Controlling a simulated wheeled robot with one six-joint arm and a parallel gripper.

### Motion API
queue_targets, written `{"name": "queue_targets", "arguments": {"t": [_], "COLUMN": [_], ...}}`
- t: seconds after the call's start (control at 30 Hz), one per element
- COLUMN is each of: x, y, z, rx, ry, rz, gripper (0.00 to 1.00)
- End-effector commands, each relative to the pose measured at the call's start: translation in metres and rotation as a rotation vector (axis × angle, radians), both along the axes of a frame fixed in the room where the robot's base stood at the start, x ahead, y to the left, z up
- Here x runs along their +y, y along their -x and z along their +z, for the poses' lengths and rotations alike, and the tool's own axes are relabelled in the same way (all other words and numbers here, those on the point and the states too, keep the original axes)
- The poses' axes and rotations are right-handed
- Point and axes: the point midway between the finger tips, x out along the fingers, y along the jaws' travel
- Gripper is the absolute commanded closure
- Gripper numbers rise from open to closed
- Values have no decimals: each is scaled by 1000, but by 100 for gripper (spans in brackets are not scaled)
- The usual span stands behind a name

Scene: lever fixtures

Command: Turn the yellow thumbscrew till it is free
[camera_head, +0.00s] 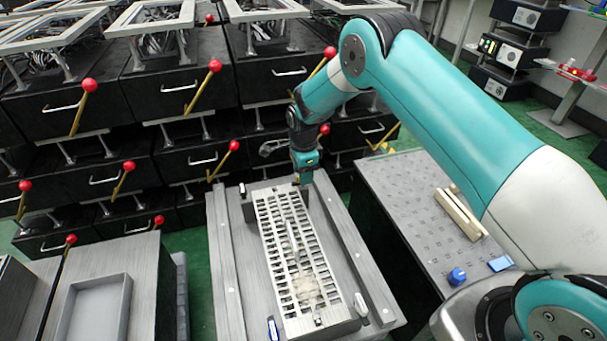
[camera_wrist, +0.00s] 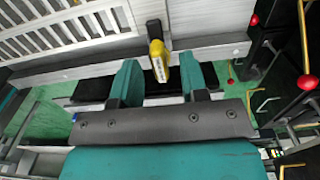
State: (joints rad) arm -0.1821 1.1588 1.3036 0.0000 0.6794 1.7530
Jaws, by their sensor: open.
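The yellow thumbscrew (camera_wrist: 159,62) shows in the wrist view, with a black part (camera_wrist: 154,29) at its upper end, at the edge of a grey bar. My gripper (camera_wrist: 162,67) is open, with one teal finger on each side of the thumbscrew. I cannot tell whether either finger touches it; gaps show on both sides. In the head view my gripper (camera_head: 304,178) points down at the far end of the pale slatted rack (camera_head: 268,222). The thumbscrew cannot be made out clearly there.
The rack lies on a grey bench (camera_head: 222,265). Black drawer units with red-knobbed levers (camera_head: 215,66) stand behind and left. A perforated table (camera_head: 395,195) at right holds pale bars (camera_head: 460,213), a blue knob (camera_head: 457,275) and a blue block (camera_head: 500,263).

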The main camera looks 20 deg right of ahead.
Motion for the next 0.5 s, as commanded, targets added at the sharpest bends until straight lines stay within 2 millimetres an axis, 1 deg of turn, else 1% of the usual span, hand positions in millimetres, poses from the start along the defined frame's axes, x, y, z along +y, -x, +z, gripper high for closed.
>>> {"name": "queue_targets", "arguments": {"t": [0.1,0.33,0.37,0.4,0.47,0.5], "x": [0,0,0,0,0,0], "y": [0,0,0,0,0,0], "z": [-5,-5,-5,-5,-5,-5], "rx": [0,-1,-1,0,0,0], "ry": [0,0,0,0,0,0], "rz": [0,0,0,0,0,0], "gripper": [60,60,62,71,85,94]}}
